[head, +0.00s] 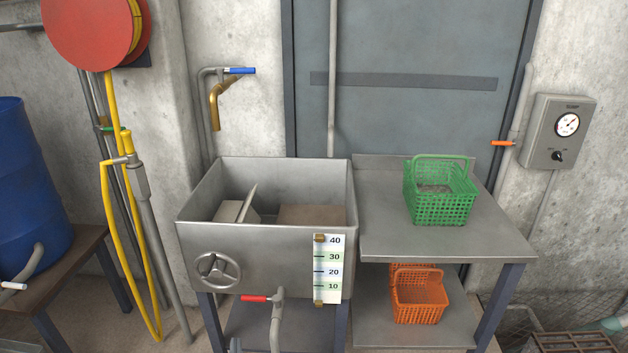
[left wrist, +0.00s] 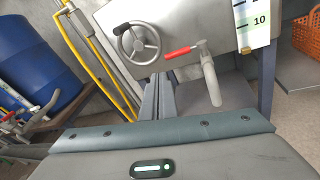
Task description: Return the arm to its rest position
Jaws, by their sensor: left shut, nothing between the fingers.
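Neither of my grippers shows clearly in the head view, and no arm reaches over the sink or the side table there. In the left wrist view a broad grey part with a dark padded edge and a small green light fills the bottom. I take it for part of my own body.
The steel sink (head: 250,255) stands in the middle, beside a steel table (head: 385,235) with a green basket (head: 440,205) on top and orange baskets (head: 420,300) below. A blue drum (head: 25,190) and yellow hose (head: 110,220) are at left. A gauge box (head: 558,132) hangs right.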

